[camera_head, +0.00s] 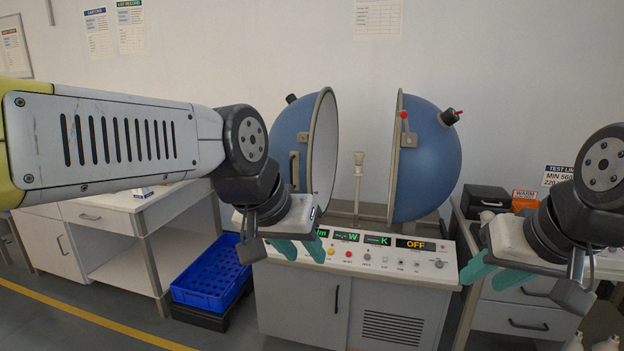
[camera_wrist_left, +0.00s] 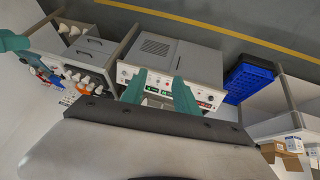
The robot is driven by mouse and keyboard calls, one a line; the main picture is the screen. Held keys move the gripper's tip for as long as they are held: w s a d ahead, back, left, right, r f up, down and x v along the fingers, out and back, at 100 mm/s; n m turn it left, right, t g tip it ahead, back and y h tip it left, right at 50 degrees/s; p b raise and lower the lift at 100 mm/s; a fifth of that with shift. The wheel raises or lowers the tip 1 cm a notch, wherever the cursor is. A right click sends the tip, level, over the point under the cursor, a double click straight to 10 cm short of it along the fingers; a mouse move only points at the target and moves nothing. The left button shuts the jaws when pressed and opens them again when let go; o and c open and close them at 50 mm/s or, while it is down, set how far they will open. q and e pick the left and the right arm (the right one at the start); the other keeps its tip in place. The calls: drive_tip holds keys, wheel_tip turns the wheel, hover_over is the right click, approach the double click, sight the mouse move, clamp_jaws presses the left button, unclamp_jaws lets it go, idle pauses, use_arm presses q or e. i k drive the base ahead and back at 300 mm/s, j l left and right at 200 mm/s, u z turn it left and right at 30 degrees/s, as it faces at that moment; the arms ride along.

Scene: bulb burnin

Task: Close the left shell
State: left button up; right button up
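The left shell (camera_head: 290,128) is a blue hemisphere with a grey rim, standing open on the left of the test bench. A dark handle (camera_head: 294,170) shows on its outer side. The right shell (camera_head: 430,160) stands apart from it, with a clear gap between the rims. My left gripper (camera_head: 301,250) is open and empty, below the left shell and over the console's left part. Its teal fingers also show spread in the left wrist view (camera_wrist_left: 160,92). My right gripper (camera_head: 491,273) is open and empty at the console's right end.
A pale post (camera_head: 358,180) rises between the shells. The control console (camera_head: 345,268) has lit displays and buttons. Dark boxes (camera_head: 487,198) sit on the right bench. A white bench (camera_head: 140,205) is behind my left arm.

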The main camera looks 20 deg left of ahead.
sight(303, 138)
drive_tip(key=i+j+z, duration=0.1)
drive_tip(key=i+j, duration=1.95)
